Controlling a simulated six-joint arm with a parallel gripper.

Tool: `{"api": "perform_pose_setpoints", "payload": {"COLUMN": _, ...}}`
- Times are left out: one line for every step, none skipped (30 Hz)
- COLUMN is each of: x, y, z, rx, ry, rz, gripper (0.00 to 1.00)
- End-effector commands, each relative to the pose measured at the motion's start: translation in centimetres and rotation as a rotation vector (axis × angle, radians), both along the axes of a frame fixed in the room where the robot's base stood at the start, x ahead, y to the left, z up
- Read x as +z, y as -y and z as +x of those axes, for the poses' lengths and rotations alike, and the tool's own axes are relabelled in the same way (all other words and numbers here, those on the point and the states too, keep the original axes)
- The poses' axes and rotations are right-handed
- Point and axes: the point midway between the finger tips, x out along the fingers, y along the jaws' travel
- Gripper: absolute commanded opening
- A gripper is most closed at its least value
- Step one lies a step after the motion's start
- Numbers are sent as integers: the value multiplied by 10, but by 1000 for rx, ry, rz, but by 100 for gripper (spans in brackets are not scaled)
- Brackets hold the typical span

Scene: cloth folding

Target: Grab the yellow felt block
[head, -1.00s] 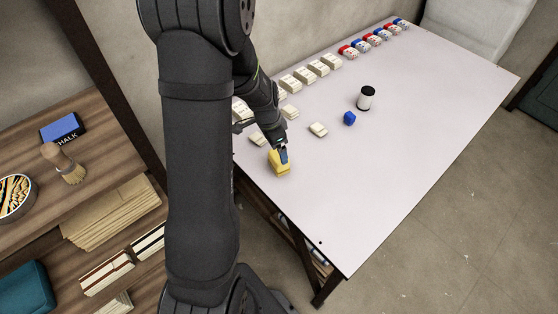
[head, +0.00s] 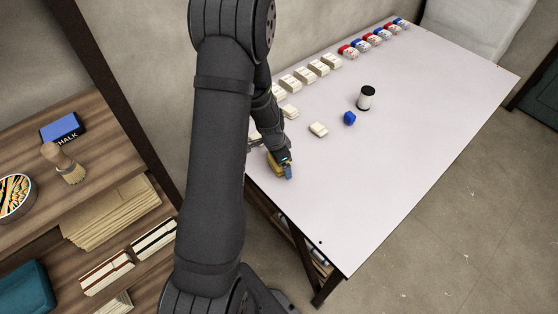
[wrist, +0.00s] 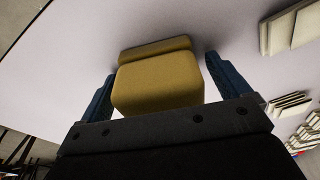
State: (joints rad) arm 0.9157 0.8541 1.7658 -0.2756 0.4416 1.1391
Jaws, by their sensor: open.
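The yellow felt block (wrist: 158,80) sits between the two blue fingers of my gripper (wrist: 158,78) in the wrist view. The fingers stand apart, one on each side of it, with a small gap showing on the right; on the left I cannot tell whether the finger touches. In the head view the block (head: 272,166) is partly hidden behind my gripper (head: 286,172), near the left edge of the white table (head: 400,170). The gripper is open and low over the table.
A blue lump (head: 349,118) and a black-and-white cylinder (head: 366,97) stand farther right. Red and blue bundles (head: 373,38) line the far edge. The table's front and right are clear. A wooden shelf (head: 110,150) stands at left.

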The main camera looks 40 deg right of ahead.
Motion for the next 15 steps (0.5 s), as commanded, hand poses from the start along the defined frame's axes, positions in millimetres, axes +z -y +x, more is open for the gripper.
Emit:
{"api": "perform_pose_setpoints", "payload": {"x": 0, "y": 0, "z": 0, "rx": 0, "ry": 0, "rz": 0, "gripper": 94}}
{"api": "perform_pose_setpoints", "payload": {"x": 0, "y": 0, "z": 0, "rx": 0, "ry": 0, "rz": 0, "gripper": 94}}
{"api": "perform_pose_setpoints", "payload": {"x": 0, "y": 0, "z": 0, "rx": 0, "ry": 0, "rz": 0, "gripper": 94}}
{"api": "perform_pose_setpoints", "payload": {"x": 0, "y": 0, "z": 0, "rx": 0, "ry": 0, "rz": 0, "gripper": 92}}
{"api": "perform_pose_setpoints", "payload": {"x": 0, "y": 0, "z": 0, "rx": 0, "ry": 0, "rz": 0, "gripper": 86}}
{"api": "perform_pose_setpoints", "payload": {"x": 0, "y": 0, "z": 0, "rx": 0, "ry": 0, "rz": 0, "gripper": 78}}
{"api": "perform_pose_setpoints", "payload": {"x": 0, "y": 0, "z": 0, "rx": 0, "ry": 0, "rz": 0, "gripper": 72}}
{"api": "perform_pose_setpoints", "payload": {"x": 0, "y": 0, "z": 0, "rx": 0, "ry": 0, "rz": 0, "gripper": 66}}
{"api": "perform_pose_setpoints", "payload": {"x": 0, "y": 0, "z": 0, "rx": 0, "ry": 0, "rz": 0, "gripper": 58}}
{"api": "perform_pose_setpoints", "payload": {"x": 0, "y": 0, "z": 0, "rx": 0, "ry": 0, "rz": 0, "gripper": 52}}
{"api": "perform_pose_setpoints", "payload": {"x": 0, "y": 0, "z": 0, "rx": 0, "ry": 0, "rz": 0, "gripper": 46}}
{"api": "perform_pose_setpoints", "payload": {"x": 0, "y": 0, "z": 0, "rx": 0, "ry": 0, "rz": 0, "gripper": 45}}
{"api": "perform_pose_setpoints", "payload": {"x": 0, "y": 0, "z": 0, "rx": 0, "ry": 0, "rz": 0, "gripper": 45}}
{"api": "perform_pose_setpoints", "payload": {"x": 0, "y": 0, "z": 0, "rx": 0, "ry": 0, "rz": 0, "gripper": 45}}
{"api": "perform_pose_setpoints", "payload": {"x": 0, "y": 0, "z": 0, "rx": 0, "ry": 0, "rz": 0, "gripper": 45}}
